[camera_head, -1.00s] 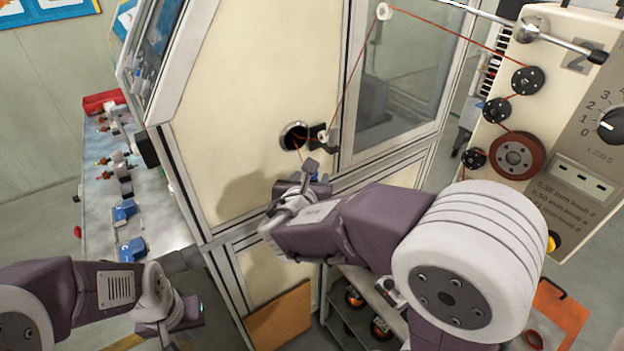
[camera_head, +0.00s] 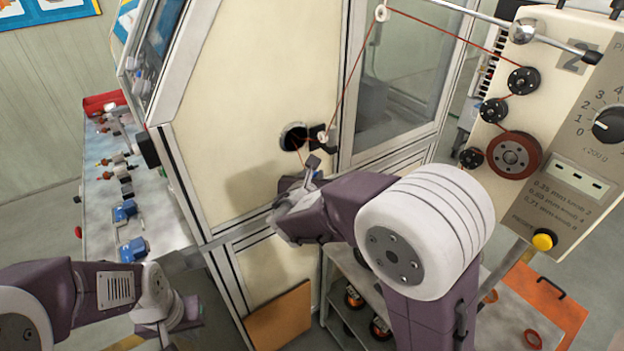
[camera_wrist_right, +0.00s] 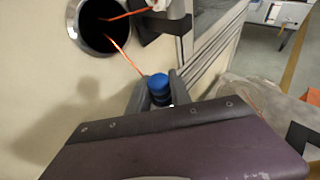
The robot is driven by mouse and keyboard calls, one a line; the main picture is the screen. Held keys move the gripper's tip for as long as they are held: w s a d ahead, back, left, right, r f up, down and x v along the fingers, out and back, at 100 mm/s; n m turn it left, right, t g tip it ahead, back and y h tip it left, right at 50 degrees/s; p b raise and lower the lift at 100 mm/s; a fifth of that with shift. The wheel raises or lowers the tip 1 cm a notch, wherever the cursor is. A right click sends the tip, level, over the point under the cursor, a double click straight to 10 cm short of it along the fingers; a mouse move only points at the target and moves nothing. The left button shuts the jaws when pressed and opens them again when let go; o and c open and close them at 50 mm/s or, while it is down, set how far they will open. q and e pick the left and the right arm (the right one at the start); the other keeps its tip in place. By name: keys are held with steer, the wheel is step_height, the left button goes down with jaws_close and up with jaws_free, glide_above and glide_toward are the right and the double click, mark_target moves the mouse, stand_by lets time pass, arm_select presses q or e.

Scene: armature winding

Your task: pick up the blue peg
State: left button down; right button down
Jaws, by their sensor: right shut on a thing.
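The blue peg (camera_wrist_right: 159,84) stands between the two grey fingers of my right gripper (camera_wrist_right: 157,91) in the right wrist view. The fingers are shut on it and only its rounded top shows clearly. An orange wire (camera_wrist_right: 122,54) runs from the round hole (camera_wrist_right: 100,25) down toward the peg. In the head view my right gripper (camera_head: 308,172) is in front of the cream panel, just below the hole (camera_head: 295,136). My left gripper (camera_head: 182,314) is low at the left, away from the peg, and its fingers cannot be made out.
The cream machine panel (camera_head: 235,90) is close behind my right gripper. A wire guide (camera_head: 323,137) sits beside the hole. A tensioner box (camera_head: 560,120) with pulleys stands at the right. A bench (camera_head: 160,215) with blue parts is at the left.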

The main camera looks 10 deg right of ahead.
steer(key=r, duration=0.3)
steer(key=r+p, duration=0.1)
steer(key=shift+s+d+r, duration=0.25)
steer(key=shift+s+r, duration=0.05)
steer(key=shift+r, duration=0.1)
steer(key=s+d+r+p, duration=0.3)
steer(key=s+d+r, duration=0.3)
steer(key=s+d, duration=0.1)
steer(key=shift+s+p, duration=0.3)
steer(key=shift+s, duration=0.35)
steer(key=shift+r, duration=0.1)
